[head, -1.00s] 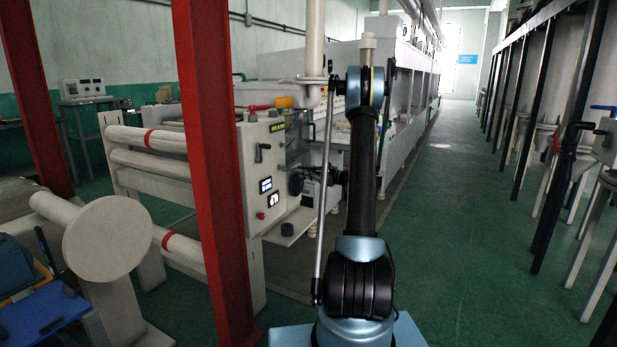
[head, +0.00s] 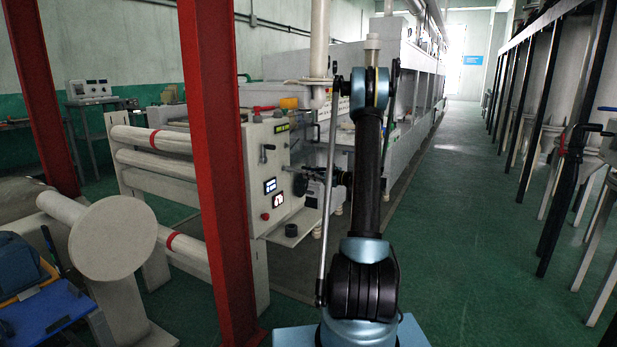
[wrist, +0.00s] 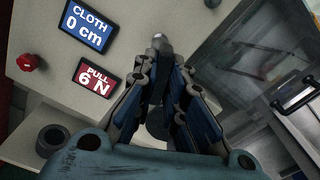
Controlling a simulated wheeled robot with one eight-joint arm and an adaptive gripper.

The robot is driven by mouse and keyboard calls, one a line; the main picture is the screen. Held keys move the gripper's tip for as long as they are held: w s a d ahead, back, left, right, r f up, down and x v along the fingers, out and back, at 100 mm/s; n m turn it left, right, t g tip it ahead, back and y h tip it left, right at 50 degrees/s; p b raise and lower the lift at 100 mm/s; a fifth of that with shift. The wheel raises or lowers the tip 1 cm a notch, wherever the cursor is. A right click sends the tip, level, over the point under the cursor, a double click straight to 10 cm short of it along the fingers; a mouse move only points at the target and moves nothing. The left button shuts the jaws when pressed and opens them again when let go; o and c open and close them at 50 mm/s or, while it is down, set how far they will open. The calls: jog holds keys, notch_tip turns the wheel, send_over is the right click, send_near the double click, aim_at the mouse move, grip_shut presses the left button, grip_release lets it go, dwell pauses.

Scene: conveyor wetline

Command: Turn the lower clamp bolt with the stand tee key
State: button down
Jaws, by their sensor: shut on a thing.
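My gripper (head: 312,176) is in front of the side of the grey control panel, close to a dark round part (head: 300,184). In the wrist view its blue-and-grey fingers (wrist: 160,75) are closed around a grey piece with a rounded end (wrist: 160,42), which looks like part of the tee key. Most of that piece is hidden between the fingers. A dark round shape (wrist: 157,125) shows between the finger bases. I cannot make out the lower clamp bolt, or whether the key touches it.
The panel carries a cloth display (wrist: 86,25), a pull display (wrist: 95,84) reading 6 N, and a red knob (wrist: 30,62). A dark hollow cylinder (head: 291,230) stands on the shelf below. A red post (head: 215,160) stands left of my arm; the green aisle (head: 460,220) is clear.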

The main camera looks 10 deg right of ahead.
jog(key=shift+x, duration=1.05)
dwell(0.5)
jog(key=shift+f+m, duration=0.1)
jog(key=shift+m, duration=2.7)
jog(key=shift+w+n, duration=0.1)
jog(key=shift+n, duration=0.2)
jog(key=shift+n, duration=0.5)
jog(key=shift+a, duration=0.1)
jog(key=shift+v, duration=1.6)
dwell(1.2)
